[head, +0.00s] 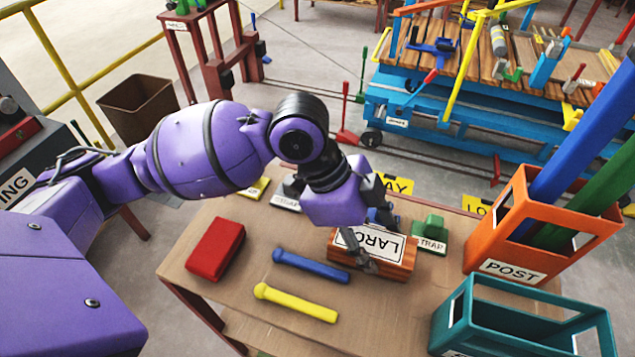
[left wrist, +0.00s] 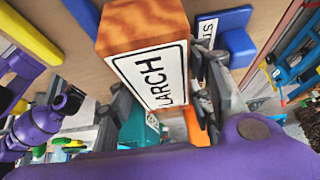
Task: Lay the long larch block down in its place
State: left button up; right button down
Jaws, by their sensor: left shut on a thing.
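The larch block (head: 405,262) is orange-brown wood with a white LARCH label. My left gripper (head: 368,240) is shut on it over the right part of the wooden table (head: 225,265). One dark finger crosses the label side, and the other is mostly hidden. The left wrist view shows the block (left wrist: 145,25) between the two fingers of the left gripper (left wrist: 160,100), its label facing the camera. I cannot tell if the block touches the table. No place marked for larch can be made out. My right gripper does not show clearly in either view.
A red block (head: 215,250), a blue bar (head: 310,266) and a yellow bar (head: 295,302) lie left of the larch block. An orange POST box (head: 535,225) and a teal box (head: 525,318) stand at right.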

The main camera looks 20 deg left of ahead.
pick_arm(q)
jog(key=shift+f, duration=0.4)
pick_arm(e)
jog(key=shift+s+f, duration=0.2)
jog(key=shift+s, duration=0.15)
pick_arm(q)
jog(key=o, duration=1.4)
jog(key=shift+r, duration=0.1)
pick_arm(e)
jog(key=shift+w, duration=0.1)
